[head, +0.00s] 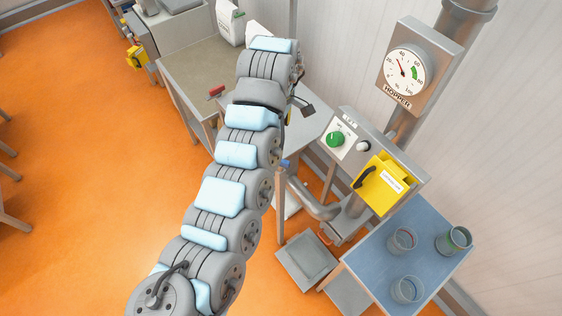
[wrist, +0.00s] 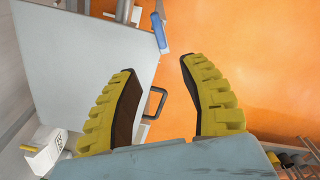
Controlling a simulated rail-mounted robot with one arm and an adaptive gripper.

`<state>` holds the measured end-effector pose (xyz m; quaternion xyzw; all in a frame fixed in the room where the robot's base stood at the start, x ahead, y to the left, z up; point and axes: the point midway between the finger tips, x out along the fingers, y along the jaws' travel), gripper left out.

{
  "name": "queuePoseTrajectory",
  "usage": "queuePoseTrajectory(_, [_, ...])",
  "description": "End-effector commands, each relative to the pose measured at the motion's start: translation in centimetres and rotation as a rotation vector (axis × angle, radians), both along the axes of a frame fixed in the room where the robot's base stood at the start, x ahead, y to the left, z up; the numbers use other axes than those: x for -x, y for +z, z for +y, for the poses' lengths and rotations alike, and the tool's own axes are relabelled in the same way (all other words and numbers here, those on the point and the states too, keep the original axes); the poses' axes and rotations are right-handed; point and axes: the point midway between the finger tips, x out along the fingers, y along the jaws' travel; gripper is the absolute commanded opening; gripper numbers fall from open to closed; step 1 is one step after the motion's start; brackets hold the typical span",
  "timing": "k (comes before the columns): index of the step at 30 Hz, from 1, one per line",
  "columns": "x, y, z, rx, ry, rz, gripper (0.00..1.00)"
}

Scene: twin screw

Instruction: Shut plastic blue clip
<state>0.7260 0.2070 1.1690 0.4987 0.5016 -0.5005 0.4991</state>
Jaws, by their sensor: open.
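A small blue piece (head: 285,163), which looks like the blue clip, sits at the end of a grey pipe beside the light table. In the wrist view a blue piece (wrist: 161,33) stands upright along the edge of a pale tabletop, beyond the fingertips. Whether it is open or shut is too small to tell. My gripper (wrist: 158,68) is open, its two yellow ribbed fingers apart with dark inner pads. Nothing is held between them, and the blue piece is apart from them. In the head view the fingers are not clearly visible behind my arm.
A pale tabletop (wrist: 80,60) fills the left of the wrist view, with a dark loop handle (wrist: 160,104) at its edge. A yellow box (head: 378,186), green knob (head: 335,139) and gauge (head: 406,70) stand right. A blue table (head: 425,225) holds cups.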

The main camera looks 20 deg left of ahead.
Motion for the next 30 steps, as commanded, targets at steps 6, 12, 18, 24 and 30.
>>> queuePoseTrajectory(6, [-0.1, -2.0, -0.1, 0.002, 0.0, -0.003, 0.43])
queuePoseTrajectory(12, [0.0, -4.2, 0.0, 0.001, 0.0, 0.001, 0.43])
queuePoseTrajectory(18, [0.0, -6.8, 0.0, 0.0, -0.003, 0.002, 0.43])
queuePoseTrajectory(24, [0.0, -9.6, 0.0, -0.001, -0.002, 0.0, 0.43])
queuePoseTrajectory(30, [0.0, -12.6, -0.1, -0.001, -0.003, 0.0, 0.43])
